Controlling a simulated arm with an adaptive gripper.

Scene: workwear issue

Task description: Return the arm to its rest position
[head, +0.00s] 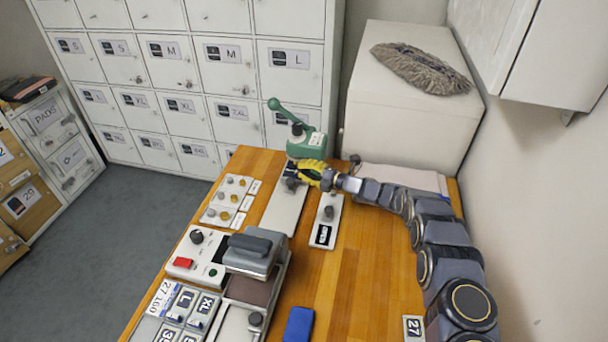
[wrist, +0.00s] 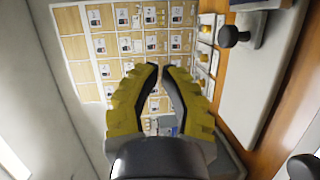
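My gripper (head: 312,171) has yellow ribbed fingers and is at the far end of the wooden bench, beside the green lever press. In the wrist view my gripper (wrist: 164,68) shows its two fingertips close together with a narrow gap between them, and nothing is held there. My arm (head: 432,220) runs along the right side of the bench and reaches back and left to the press. The green press (head: 308,146) has a raised lever and stands on a pale base plate (head: 284,209). The fingers partly cover it, and I cannot tell whether they touch it.
The wooden bench (head: 350,285) holds a knob panel (head: 228,201), a narrow plate with a knob (head: 326,222), a grey clamp machine (head: 251,252) and a blue block (head: 298,324). A white cabinet (head: 400,125) stands behind, with a mop head (head: 420,68) on top. A wall is close at right.

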